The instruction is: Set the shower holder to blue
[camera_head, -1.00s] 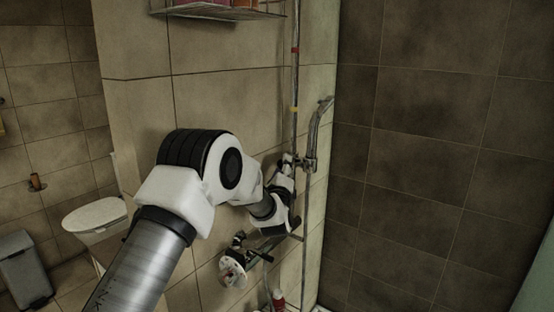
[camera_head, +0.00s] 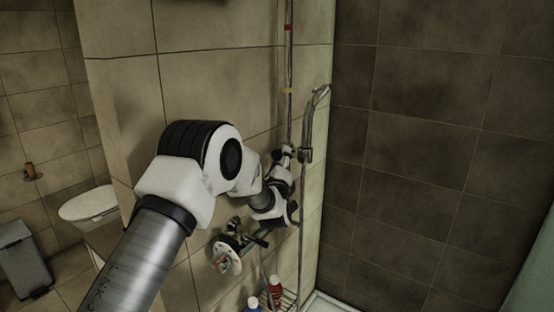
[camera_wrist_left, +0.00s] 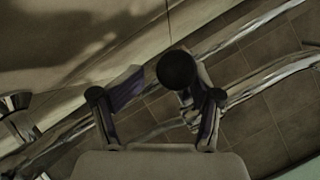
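The shower rail (camera_head: 289,60) runs up the tiled wall in the head view, with a red band (camera_head: 288,28) and, lower, a yellow band (camera_head: 288,90). The shower holder (camera_head: 304,154) sits below the yellow band and carries the chrome hand shower (camera_head: 310,110). No blue band shows; my arm partly covers the lower rail. My left gripper (camera_head: 283,157) is right at the holder. In the wrist view, the left gripper's fingers (camera_wrist_left: 157,104) are apart, with a round black knob (camera_wrist_left: 177,70) between or just beyond them; contact is unclear. My right gripper is out of view.
A mixer tap (camera_head: 228,256) is on the wall below my arm. Dark tiled wall is at right; a toilet (camera_head: 88,204) and bin (camera_head: 25,264) are at left.

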